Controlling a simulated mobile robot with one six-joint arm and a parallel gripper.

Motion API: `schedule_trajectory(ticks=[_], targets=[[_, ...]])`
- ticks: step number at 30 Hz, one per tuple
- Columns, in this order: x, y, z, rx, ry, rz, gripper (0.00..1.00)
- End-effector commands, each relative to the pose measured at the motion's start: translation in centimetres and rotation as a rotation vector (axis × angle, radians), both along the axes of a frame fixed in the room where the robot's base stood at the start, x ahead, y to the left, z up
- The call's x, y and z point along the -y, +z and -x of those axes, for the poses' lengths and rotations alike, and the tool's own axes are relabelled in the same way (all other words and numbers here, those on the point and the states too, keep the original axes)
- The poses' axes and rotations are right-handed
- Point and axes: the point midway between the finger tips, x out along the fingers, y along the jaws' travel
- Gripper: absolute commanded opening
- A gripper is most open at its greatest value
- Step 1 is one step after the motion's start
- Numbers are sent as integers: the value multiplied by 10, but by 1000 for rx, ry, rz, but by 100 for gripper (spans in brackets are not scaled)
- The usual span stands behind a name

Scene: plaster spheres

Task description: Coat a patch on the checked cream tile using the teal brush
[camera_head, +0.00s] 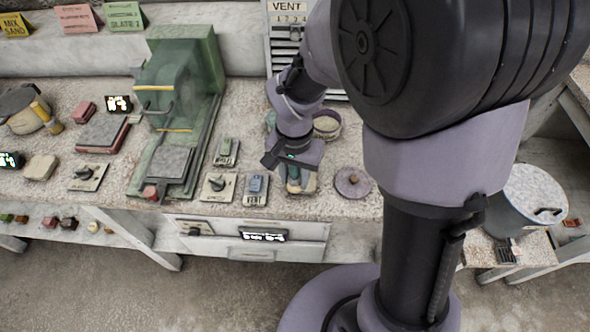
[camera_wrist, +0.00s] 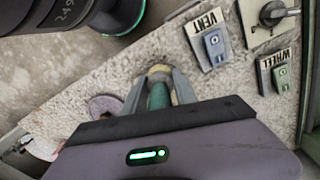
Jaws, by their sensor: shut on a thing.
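My gripper (camera_head: 296,178) is low over the front middle of the worktop. In the wrist view my gripper (camera_wrist: 159,86) has a finger on each side of a teal handle, the teal brush (camera_wrist: 159,97), and is shut on it. A cream piece (camera_wrist: 160,69) shows just past the fingertips, mostly hidden by them. In the head view a small cream piece (camera_head: 306,184) shows beneath the gripper. I cannot make out checks on it or tell whether the brush touches it. The brush's tip is hidden.
A round pinkish lid (camera_head: 352,182) lies right of the gripper. A bowl (camera_head: 327,126) stands behind it. The VENT switch (camera_head: 256,186) and a dial plate (camera_head: 217,187) are close on the left. A green machine (camera_head: 180,90) stands farther left. The worktop's front edge is near.

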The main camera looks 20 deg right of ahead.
Motion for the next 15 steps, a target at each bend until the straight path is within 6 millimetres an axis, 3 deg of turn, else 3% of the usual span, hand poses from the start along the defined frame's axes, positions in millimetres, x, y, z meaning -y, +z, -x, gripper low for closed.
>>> schedule_trajectory(ticks=[4,15], targets=[[-2,0,5,0,0,0,0],[5,0,-17,0,0,0,0]])
